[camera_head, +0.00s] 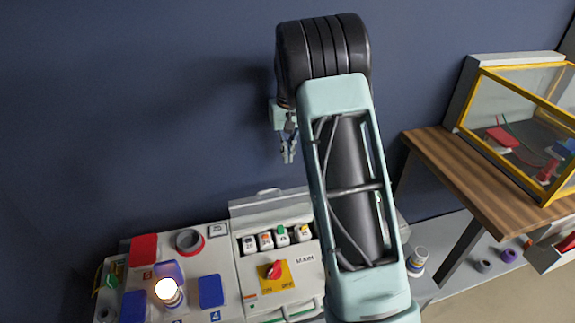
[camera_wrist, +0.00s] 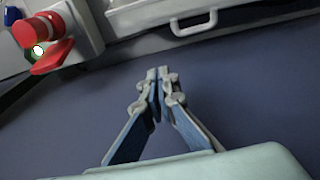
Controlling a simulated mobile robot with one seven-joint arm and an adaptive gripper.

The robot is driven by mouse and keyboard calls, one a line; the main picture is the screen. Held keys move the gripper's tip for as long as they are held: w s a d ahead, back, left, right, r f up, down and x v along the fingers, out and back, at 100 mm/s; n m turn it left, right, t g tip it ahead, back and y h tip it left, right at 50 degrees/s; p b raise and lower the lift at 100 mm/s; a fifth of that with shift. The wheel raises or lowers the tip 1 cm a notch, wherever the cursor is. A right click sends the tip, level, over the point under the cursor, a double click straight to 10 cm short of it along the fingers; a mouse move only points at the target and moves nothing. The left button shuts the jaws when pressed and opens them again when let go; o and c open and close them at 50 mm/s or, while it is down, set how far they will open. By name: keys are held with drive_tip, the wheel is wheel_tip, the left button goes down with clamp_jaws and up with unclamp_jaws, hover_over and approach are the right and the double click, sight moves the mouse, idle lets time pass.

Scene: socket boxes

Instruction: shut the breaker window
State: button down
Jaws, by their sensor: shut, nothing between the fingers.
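The breaker window (camera_head: 270,206) is a pale panel that stands raised behind a row of breakers (camera_head: 277,237), which lie uncovered in the light grey box. A small handle shows at its top edge. My gripper (camera_head: 289,153) is above and behind the box, in front of the blue wall and apart from the window. In the wrist view my gripper's fingertips (camera_wrist: 160,75) meet, with nothing between them. A pale handle (camera_wrist: 194,23) on a light panel edge, which looks like the window's, is beyond the fingertips. My arm hides the box's right side.
A red rotary switch (camera_head: 274,270) on a yellow plate is below the breakers. Left are blue socket covers (camera_head: 211,291), a red cover (camera_head: 144,248) and a lit lamp (camera_head: 168,291). A wooden table (camera_head: 480,185) bears a yellow-framed case (camera_head: 500,85) at right. The wall (camera_head: 130,100) is close behind.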

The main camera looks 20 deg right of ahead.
drive_tip(key=s+f+b, duration=0.1)
drive_tip(key=s+f, duration=0.2)
drive_tip(key=f, duration=0.5)
drive_tip(key=shift+s+b, duration=0.1)
drive_tip(key=shift+b, duration=0.35)
